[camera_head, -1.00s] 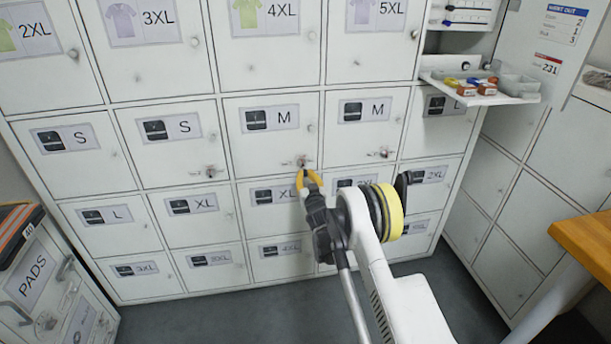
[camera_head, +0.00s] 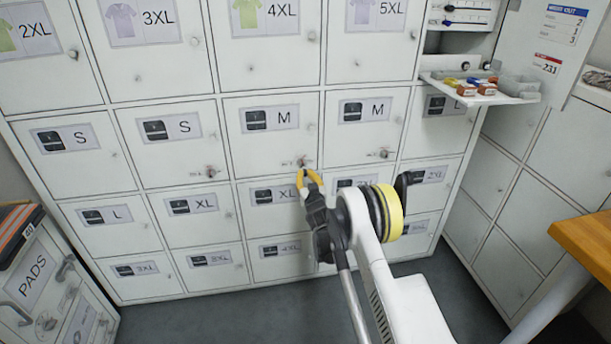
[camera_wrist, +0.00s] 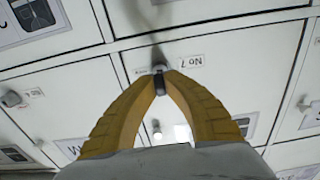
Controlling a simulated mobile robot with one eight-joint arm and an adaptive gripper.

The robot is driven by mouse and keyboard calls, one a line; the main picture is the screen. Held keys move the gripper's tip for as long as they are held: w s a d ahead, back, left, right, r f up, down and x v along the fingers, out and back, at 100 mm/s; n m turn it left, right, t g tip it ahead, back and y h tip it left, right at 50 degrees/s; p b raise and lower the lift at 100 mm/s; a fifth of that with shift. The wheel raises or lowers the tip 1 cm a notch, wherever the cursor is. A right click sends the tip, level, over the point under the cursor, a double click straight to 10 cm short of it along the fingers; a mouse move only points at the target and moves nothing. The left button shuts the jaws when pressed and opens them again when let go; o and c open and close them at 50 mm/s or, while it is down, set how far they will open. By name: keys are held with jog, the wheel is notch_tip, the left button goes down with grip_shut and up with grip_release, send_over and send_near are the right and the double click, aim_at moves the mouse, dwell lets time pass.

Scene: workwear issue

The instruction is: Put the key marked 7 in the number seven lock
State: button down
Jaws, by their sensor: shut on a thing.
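My gripper (camera_head: 303,174) is at the lower right corner of an M locker door (camera_head: 268,150). Its yellow fingers are closed together on a small dark piece, apparently the key (camera_wrist: 160,84), which shows between the fingertips in the wrist view. The key's marking cannot be read. Its far end meets the grey lock (camera_wrist: 159,68), and the fingers hide how far in it sits. The lock also shows in the head view (camera_head: 302,161), just above the fingertips.
Neighbouring lockers have similar locks, one on the right M door (camera_head: 384,154) and one on the S door (camera_head: 211,170). A shelf (camera_head: 520,98) with small coloured items juts out at upper right. A wooden table (camera_head: 580,245) stands at right, an orange-striped item (camera_head: 17,232) at left.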

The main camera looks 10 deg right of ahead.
jog(key=shift+w, duration=1.45)
dwell(3.0)
